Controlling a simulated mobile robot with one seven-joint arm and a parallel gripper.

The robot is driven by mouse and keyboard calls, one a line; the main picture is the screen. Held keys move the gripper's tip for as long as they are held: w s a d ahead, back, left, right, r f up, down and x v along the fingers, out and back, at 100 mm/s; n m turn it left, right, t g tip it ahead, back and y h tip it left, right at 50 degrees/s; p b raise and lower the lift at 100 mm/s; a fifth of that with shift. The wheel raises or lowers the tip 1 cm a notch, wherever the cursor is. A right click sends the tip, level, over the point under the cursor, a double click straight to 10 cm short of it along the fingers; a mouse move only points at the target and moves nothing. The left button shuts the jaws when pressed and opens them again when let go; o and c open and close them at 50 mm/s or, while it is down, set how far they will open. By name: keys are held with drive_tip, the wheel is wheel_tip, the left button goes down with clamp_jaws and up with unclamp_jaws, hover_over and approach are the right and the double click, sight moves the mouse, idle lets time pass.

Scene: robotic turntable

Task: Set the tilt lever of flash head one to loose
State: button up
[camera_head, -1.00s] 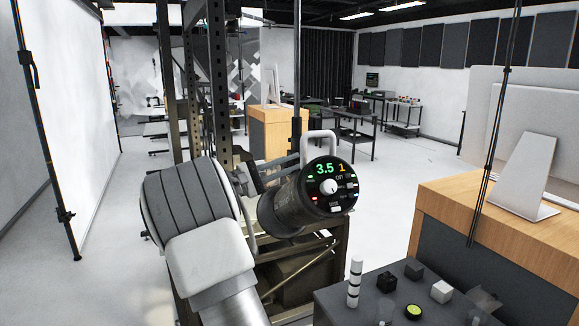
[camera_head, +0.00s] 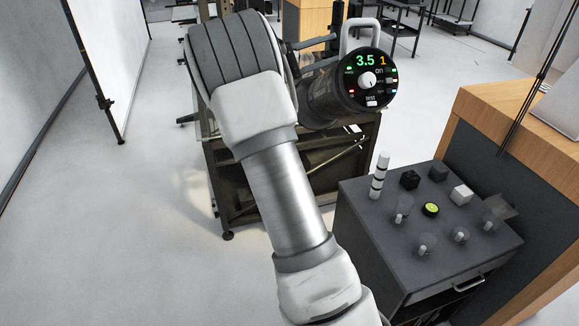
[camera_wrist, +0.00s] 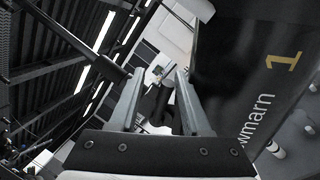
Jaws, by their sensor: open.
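Flash head one (camera_head: 322,98) is a dark cylinder with a round control panel facing me, showing a green 3.5 and an orange 1, and a pale handle on top. Its side, marked with a gold 1, fills the right of the wrist view (camera_wrist: 255,70). My gripper (camera_wrist: 158,75) is open beside that side, its two grey fingers pointing away from the wrist. A dark shape (camera_wrist: 155,102) shows between the fingers; I cannot tell whether it is the tilt lever or whether anything touches it. In the head view my arm hides most of the gripper.
A metal frame stand (camera_head: 235,208) is below the flash head. A dark cart (camera_head: 385,215) at the right holds small blocks, a striped cylinder, clear domed items and a green-topped disc. The floor at left is clear.

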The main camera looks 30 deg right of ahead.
drive_tip(key=b+v, duration=0.5)
drive_tip(key=v, duration=1.2)
drive_tip(key=s+d+f+t+y+b, duration=0.1)
drive_tip(key=s+f+y, duration=0.1)
drive_tip(key=s+y, duration=0.25)
drive_tip(key=s+d+f+t+y, duration=0.1)
drive_tip(key=s+d+f+y, duration=0.15)
drive_tip(key=s, duration=0.35)
drive_tip(key=s+a+f+m+t+y+b, duration=0.1)
drive_tip(key=s+a+f+y, duration=0.2)
drive_tip(key=s, duration=0.3)
drive_tip(key=s+a+f+t+y+b, duration=0.1)
drive_tip(key=s+a+f+t+y, duration=0.1)
drive_tip(key=s+a+f+y, duration=0.2)
drive_tip(key=shift+s+a+m+y+b, duration=0.35)
drive_tip(key=shift+s+a+y, duration=0.45)
drive_tip(key=shift+s+a, duration=0.3)
